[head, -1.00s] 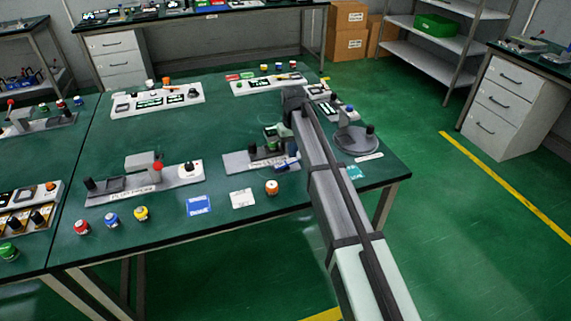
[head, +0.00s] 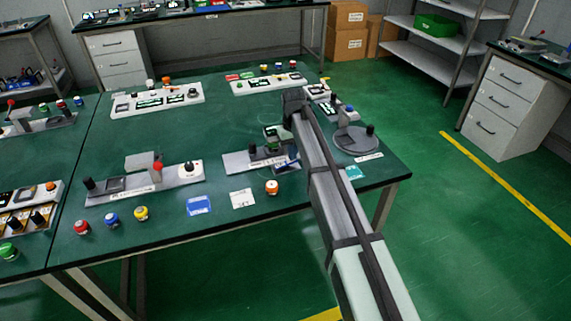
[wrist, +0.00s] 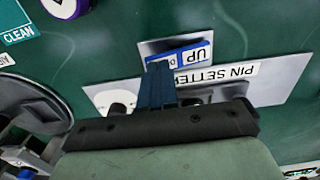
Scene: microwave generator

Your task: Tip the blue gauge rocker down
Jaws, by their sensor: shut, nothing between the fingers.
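The blue rocker (wrist: 188,57) shows in the wrist view, on a small grey plate beside the long PIN SETTER strip (wrist: 285,78). Its lettering is upside down there: UP is clear at the right, and the other half's lettering is partly covered. My gripper (wrist: 159,68) is shut and empty, its dark fingertips over the partly covered half. I cannot tell whether they touch it. In the head view a small blue patch (head: 290,164) by the front edge of the grey panel (head: 236,163) is probably the rocker. My arm hides part of this panel.
A round grey turntable (head: 352,141) with a dark knob stands right of my arm. An orange-topped button (head: 272,187) and a white card (head: 242,198) lie in front of the panel. A teal CLEAN tag (wrist: 17,25) lies nearby. Another grey panel (head: 180,178) stands to the left.

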